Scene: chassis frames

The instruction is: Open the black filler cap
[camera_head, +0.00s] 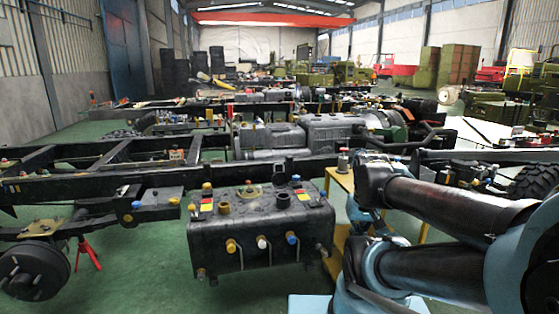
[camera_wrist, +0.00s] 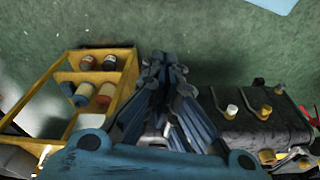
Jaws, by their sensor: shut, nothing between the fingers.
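The black tank (camera_head: 265,225) hangs at the side of the chassis frame in the head view. In the wrist view the tank (camera_wrist: 225,128) shows at the right with yellow and white fittings, and the black cap cannot be made out. My gripper (camera_wrist: 165,62) is shut and empty, pointing down between the yellow stand and the tank, apart from both.
The yellow stand (camera_head: 338,182) is right of the tank; in the wrist view its yellow frame (camera_wrist: 130,75) holds several small bottles. Chassis rails (camera_head: 95,188) run behind the tank. A red jack stand (camera_head: 88,253) is at left. Green floor (camera_head: 150,270) is clear in front.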

